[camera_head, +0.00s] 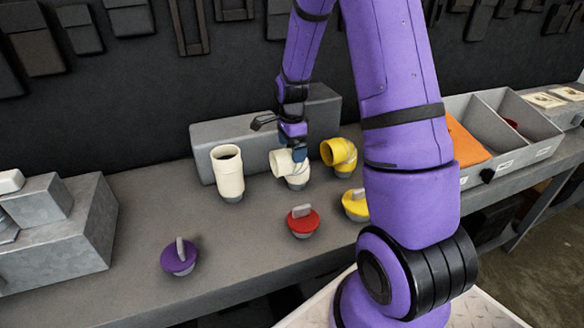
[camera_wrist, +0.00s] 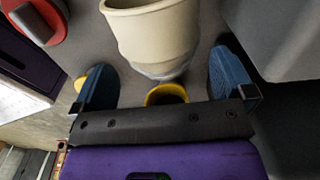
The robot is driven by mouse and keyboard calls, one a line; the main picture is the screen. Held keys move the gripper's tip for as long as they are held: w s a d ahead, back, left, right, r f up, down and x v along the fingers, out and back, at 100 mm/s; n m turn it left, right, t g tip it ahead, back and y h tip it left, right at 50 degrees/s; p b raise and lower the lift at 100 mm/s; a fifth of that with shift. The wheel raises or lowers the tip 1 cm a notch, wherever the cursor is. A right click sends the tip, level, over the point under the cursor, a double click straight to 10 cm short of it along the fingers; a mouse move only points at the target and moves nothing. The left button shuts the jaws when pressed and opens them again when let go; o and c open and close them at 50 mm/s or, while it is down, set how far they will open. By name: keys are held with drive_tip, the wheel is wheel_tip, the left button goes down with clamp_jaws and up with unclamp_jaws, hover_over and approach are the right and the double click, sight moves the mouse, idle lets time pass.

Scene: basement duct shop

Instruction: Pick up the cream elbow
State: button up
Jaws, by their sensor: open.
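The cream elbow (camera_head: 281,163) stands on the grey bench in the head view, its open mouth turned to the left. My gripper (camera_head: 298,152) is right at it, partly in front of and above it. In the wrist view the cream elbow (camera_wrist: 157,38) fills the top middle, ahead of my gripper (camera_wrist: 163,82). The two blue fingers are open and spread wide, one to each side, with visible gaps to the elbow. The elbow's upper part is cut off by the frame edge.
A cream straight pipe (camera_head: 228,175) stands left of the elbow, and a yellow elbow (camera_head: 340,154) stands close on its right. Red (camera_head: 303,223), yellow (camera_head: 354,207) and purple (camera_head: 178,259) handled caps lie in front. A grey block (camera_head: 203,140) stands behind. Divided bins (camera_head: 515,125) sit at right.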

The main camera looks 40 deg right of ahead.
sight(292, 169)
wheel_tip(292, 169, down, 5)
drive_tip(key=shift+a+r, duration=0.1)
drive_tip(key=shift+c, duration=0.5)
drive_tip(key=shift+w, duration=0.1)
drive_tip(key=c, duration=0.8)
drive_tip(key=shift+o, duration=0.2)
